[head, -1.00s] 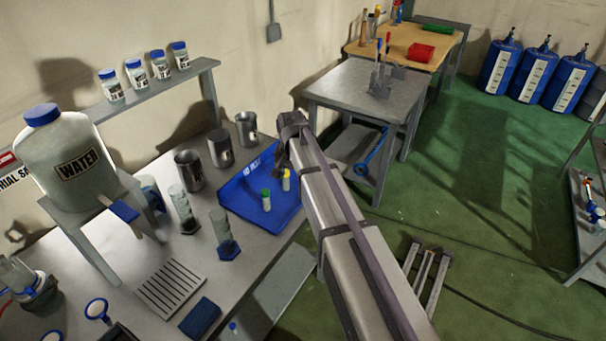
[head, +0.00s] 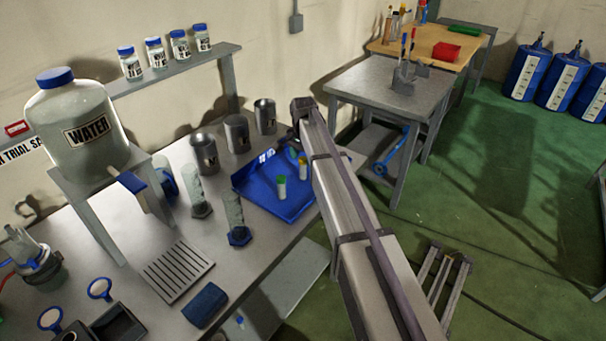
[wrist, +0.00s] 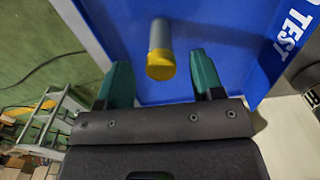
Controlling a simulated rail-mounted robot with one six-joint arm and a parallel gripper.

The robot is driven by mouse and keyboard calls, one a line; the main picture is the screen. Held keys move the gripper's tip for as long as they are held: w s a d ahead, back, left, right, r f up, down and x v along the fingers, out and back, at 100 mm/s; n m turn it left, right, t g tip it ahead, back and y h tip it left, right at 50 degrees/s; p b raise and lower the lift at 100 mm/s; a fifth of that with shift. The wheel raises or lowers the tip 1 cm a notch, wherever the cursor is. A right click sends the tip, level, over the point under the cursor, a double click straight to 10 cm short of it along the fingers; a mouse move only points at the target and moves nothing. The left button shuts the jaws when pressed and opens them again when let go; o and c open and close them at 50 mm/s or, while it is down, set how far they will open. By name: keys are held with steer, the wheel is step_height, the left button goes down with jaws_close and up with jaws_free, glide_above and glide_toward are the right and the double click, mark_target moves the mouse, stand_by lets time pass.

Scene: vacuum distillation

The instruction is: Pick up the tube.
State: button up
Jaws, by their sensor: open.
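Two small capped tubes stand in the blue tray (head: 262,196) in the head view. One is a green-capped tube (head: 281,188). The other is a yellow-capped tube (head: 303,169), close beside my arm. In the wrist view the yellow-capped tube (wrist: 161,52) has a grey body and stands at the opening between the green fingers of my gripper (wrist: 161,78). The fingers are wide apart, with gaps on both sides of the tube, and hold nothing. In the head view my arm largely hides the gripper.
Metal beakers (head: 237,134) stand behind the tray, and glass cylinders (head: 237,222) stand to its left. A water jug (head: 85,125) sits on a raised stand. A grey side table (head: 385,88) is beyond the arm. Green floor (head: 480,210) lies open to the right.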

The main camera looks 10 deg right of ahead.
mark_target(303, 166)
step_height(303, 166, down, 4)
steer(key=b, duration=0.3)
steer(key=shift+f, duration=0.25)
steer(key=shift+r, duration=0.25)
steer(key=c, duration=1)
step_height(303, 166, up, 10)
steer(key=p, duration=1)
steer(key=shift+r+p, duration=0.15)
steer(key=shift+p, duration=0.2)
